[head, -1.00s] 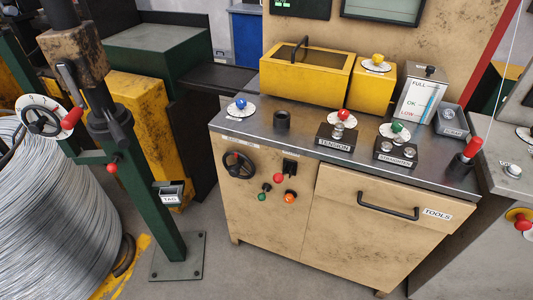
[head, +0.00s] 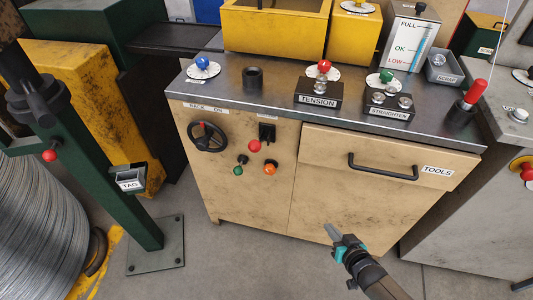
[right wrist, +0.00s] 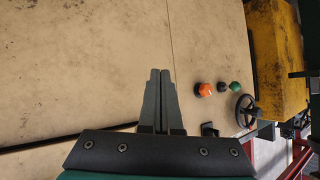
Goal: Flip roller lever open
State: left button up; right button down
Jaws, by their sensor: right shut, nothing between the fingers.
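The straighten block (head: 388,103) stands on the metal top of the beige cabinet, with round metal rollers on it. A green-knobbed lever on a white dial (head: 386,77) sits just behind these rollers. I cannot tell from its look whether this lever is open or closed. To its left is the tension block (head: 317,94) with a red-knobbed lever (head: 324,67). My right gripper (head: 331,233) is in front of the cabinet, low and well below the top, touching nothing. Its fingers (right wrist: 159,100) are together and empty in the right wrist view. My left gripper is out of view.
The drawer handle (head: 383,168) sticks out of the cabinet front. A black handwheel (head: 208,137) and an orange button (head: 270,169) are at its left. A red-handled lever (head: 474,96) stands at the top's right corner. Open floor lies before the cabinet.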

jog(key=w+a+r+t+y+b, duration=0.2)
jog(key=w+r+y+b, duration=0.15)
jog(key=w+r, duration=0.3)
jog(key=w+a+r+t+y+b, duration=0.25)
jog(key=w+r+b, duration=0.2)
jog(key=r, duration=0.25)
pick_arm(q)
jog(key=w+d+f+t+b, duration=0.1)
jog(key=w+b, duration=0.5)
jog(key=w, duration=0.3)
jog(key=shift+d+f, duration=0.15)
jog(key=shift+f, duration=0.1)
pick_arm(e)
jog(key=s+a+r+n+g+y, duration=0.1)
jog(key=a+r+n+g+y, duration=0.2)
jog(key=r+y, duration=0.8)
jog(key=a+n, duration=0.2)
jog(key=shift+s+r+n+g, duration=0.15)
jog(key=shift+s+n+g, duration=0.15)
jog(key=shift+n+g, duration=0.1)
